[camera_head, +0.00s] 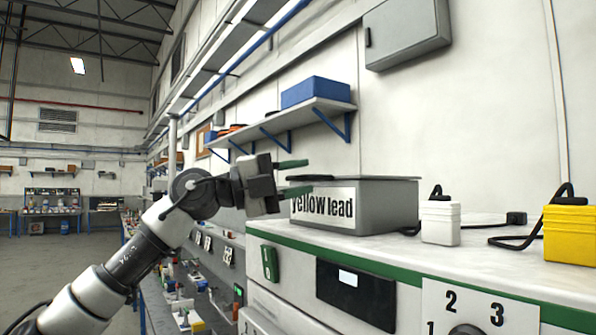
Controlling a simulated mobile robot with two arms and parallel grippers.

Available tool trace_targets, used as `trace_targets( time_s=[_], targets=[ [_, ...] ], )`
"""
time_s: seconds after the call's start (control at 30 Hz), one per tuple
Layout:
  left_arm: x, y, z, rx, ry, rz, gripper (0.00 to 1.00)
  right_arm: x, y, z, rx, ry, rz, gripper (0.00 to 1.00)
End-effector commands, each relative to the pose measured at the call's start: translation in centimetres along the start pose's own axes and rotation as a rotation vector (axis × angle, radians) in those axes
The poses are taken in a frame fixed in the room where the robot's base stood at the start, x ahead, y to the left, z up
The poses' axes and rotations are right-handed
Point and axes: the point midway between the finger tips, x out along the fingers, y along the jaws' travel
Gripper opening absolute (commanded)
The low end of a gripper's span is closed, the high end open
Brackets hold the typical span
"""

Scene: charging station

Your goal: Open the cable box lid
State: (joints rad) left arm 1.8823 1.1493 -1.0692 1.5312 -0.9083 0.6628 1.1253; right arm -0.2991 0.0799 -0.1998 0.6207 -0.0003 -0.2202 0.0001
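The cable box (385,208) is a grey box with a white label reading "yellow lead", standing on the white counter. Its thin dark lid (385,178) lies flat across the top, and a dark tab (310,178) sticks out to the left. My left gripper (308,176) comes in from the left, beside the box's upper left end. Its two green fingers are apart, one above and one below the level of the tab. I cannot tell whether they touch it. My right gripper is not in view.
A white plug-like block (440,222) and a yellow one (570,234), both with black cables, stand on the counter (480,262) right of the box. A wall shelf (285,120) with a blue bin (316,92) hangs above. A grey wall cabinet (407,30) is higher up.

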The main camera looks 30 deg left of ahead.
Motion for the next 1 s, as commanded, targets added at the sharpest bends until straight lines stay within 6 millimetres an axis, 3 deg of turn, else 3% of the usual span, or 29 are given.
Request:
trace_targets(
  time_s=[0.27, 0.5, 1.0],
  targets=[
    [0.17, 0.07, 0.03, -0.001, -0.001, 0.000, 0.34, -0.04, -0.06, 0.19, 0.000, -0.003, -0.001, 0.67],
    [0.16, 0.08, 0.02, -0.001, 0.000, 0.001, 0.00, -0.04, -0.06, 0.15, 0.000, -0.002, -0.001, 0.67],
    [1.08, -0.57, -0.89, 0.000, 0.003, 0.003, 0.00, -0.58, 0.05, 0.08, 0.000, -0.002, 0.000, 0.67]
  ],
)
